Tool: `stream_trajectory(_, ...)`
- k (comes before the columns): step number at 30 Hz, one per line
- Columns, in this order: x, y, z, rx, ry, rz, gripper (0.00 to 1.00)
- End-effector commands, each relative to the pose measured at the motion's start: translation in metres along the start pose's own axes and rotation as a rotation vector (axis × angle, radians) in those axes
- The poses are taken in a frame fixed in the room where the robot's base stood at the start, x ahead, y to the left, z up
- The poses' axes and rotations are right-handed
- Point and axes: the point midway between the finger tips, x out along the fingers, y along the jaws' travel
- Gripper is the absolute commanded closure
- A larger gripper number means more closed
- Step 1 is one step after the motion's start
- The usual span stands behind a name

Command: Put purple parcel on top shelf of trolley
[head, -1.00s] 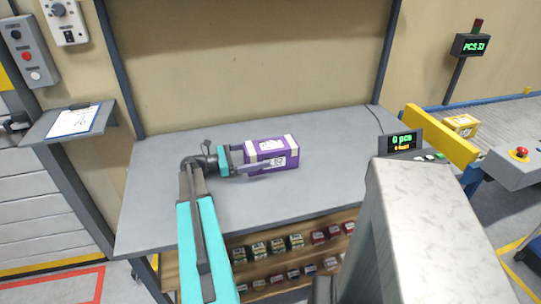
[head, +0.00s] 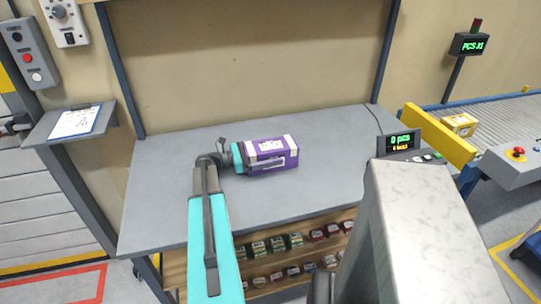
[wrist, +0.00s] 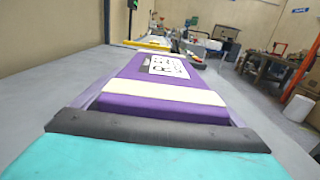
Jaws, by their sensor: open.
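The purple parcel (head: 284,147), with cream bands and white labels, lies on the grey workbench (head: 330,128). In the wrist view the parcel (wrist: 150,106) stretches away from straight in front of the black and teal palm. My gripper (head: 276,156) is open at the parcel's left end. One finger lies along the parcel's near side; the far finger is mostly hidden behind it. I cannot tell whether the fingers touch the parcel. No trolley can be clearly made out in these views.
A counter display (head: 400,141) stands at the bench's right end. Beyond it are a yellow rail (head: 440,135) and a conveyor (head: 505,115) with a yellow box (head: 460,124). Small boxes (head: 277,244) fill shelves below the bench. A clipboard (head: 75,122) lies on a side ledge.

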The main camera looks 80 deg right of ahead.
Motion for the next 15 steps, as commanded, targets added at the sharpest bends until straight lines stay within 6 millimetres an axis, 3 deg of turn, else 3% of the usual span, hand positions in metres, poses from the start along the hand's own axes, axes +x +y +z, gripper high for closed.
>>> stream_trajectory(9,-0.0007,0.0001,0.0,0.0,0.0,0.001,0.08)
stream_trajectory(15,-0.001,0.0002,0.0,0.0,0.0,0.001,0.4)
